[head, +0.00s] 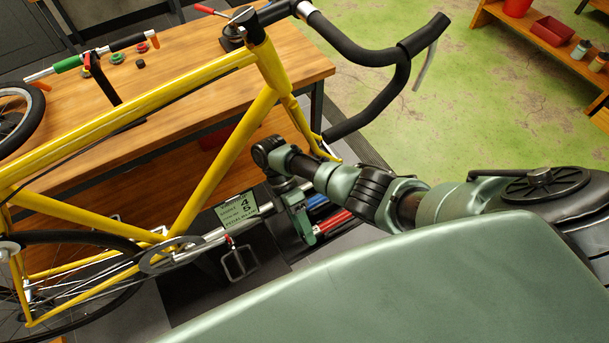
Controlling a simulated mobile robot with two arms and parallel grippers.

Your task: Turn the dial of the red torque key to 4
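I cannot clearly make out the red torque key or the numbers on its dial. A red cylinder (334,222) lies right beside my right gripper, partly hidden by it, and could be the key's handle. My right gripper (302,234) points down near the bike's lower front, over the dark floor unit. The view does not show whether its fingers are apart or closed on something. My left gripper is out of view.
A yellow bike (135,95) with black drop handlebars (368,58) stands before a wooden workbench (185,65). A red-handled tool (205,10) lies at its back. A blue item (317,201) is close to the gripper. Shelves (545,40) stand at upper right; the green floor (465,110) is clear.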

